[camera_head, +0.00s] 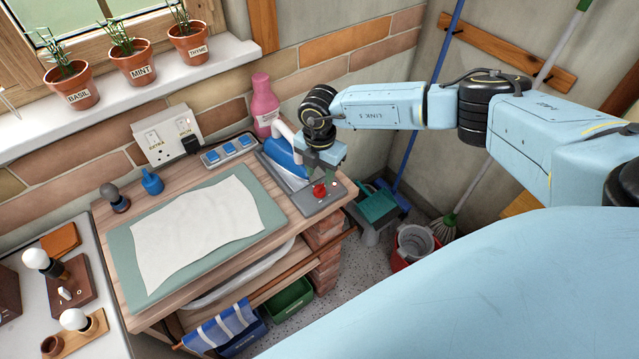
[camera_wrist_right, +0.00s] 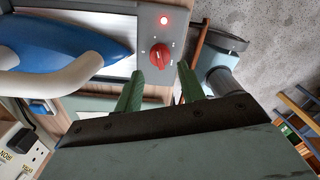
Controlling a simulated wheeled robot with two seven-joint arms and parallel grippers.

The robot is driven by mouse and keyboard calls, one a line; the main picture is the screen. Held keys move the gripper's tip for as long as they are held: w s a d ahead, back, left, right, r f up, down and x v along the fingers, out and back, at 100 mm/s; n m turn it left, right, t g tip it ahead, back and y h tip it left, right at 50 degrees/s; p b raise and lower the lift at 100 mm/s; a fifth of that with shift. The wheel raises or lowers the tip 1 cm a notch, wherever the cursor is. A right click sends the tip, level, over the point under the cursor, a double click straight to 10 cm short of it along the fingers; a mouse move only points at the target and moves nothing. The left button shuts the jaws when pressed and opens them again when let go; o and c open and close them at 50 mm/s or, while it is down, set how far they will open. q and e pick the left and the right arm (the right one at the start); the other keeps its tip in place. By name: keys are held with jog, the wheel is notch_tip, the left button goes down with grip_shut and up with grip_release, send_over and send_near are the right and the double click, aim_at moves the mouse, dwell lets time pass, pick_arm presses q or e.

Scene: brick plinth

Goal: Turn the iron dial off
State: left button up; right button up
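The red iron dial (camera_head: 320,190) is on the grey control plate at the right end of the iron's stand. In the right wrist view the dial (camera_wrist_right: 160,57) shows whole, with a lit red lamp (camera_wrist_right: 164,20) above it. My right gripper (camera_head: 322,168) is over the plate, close to the dial. Its two green fingers (camera_wrist_right: 161,73) are apart in the wrist view, their tips near the dial's lower edge, with nothing held between them. I cannot tell whether they touch it. The blue iron (camera_head: 284,158) with a white handle rests beside the plate. My left gripper is not in view.
A white cloth (camera_head: 195,232) lies on the green mat left of the iron. Buckets and brooms are on the floor to the right.

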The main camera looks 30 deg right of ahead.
aim_at(319, 186)
notch_tip(319, 186, down, 6)
jog(key=shift+r, duration=0.2)
jog(key=c, duration=0.7)
